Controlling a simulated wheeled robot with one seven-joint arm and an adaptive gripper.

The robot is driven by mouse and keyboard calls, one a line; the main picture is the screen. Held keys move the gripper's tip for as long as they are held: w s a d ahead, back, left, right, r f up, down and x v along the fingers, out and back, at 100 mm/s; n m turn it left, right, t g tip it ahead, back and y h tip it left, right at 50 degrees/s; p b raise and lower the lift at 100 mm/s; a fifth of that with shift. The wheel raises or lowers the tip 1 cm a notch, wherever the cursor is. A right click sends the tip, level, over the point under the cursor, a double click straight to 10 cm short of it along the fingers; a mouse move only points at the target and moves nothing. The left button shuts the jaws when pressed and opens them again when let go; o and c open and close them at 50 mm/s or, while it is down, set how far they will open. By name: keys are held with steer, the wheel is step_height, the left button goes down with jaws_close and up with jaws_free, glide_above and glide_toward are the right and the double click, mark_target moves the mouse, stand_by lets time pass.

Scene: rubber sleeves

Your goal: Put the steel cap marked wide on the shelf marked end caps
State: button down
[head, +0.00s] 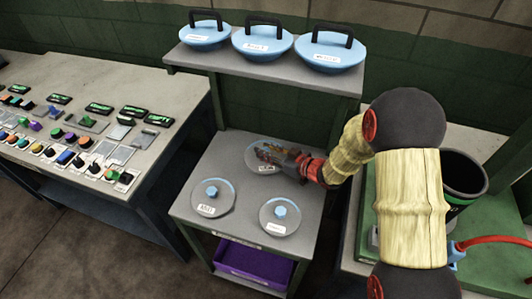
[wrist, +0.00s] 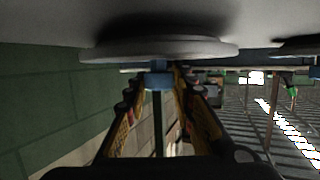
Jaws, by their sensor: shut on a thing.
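Three round steel caps with small white labels are on the grey middle shelf (head: 245,228) of a stand; the labels are too small to read surely. My gripper (head: 268,154) reaches in from the right over the rear cap (head: 252,166) and is shut on its blue knob, which shows between the fingers in the wrist view (wrist: 159,80). That cap sits flat at or very close to the shelf surface; any small gap cannot be told. The front left cap (head: 228,197) and front right cap (head: 295,219) lie flat, blue knobs up. The shelf edge label (head: 237,240) is unreadable.
Blue lids with black handles (head: 203,38) stand in a row on the upper shelf (head: 215,62). A purple bin (head: 250,264) is below. A control-panel table (head: 75,115) is at left. A dark bucket (head: 462,178) stands at right beside my arm.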

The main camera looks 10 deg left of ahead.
steer(key=shift+r, duration=0.2)
steer(key=c, duration=1.5)
jaws_free()
steer(key=shift+f, duration=0.2)
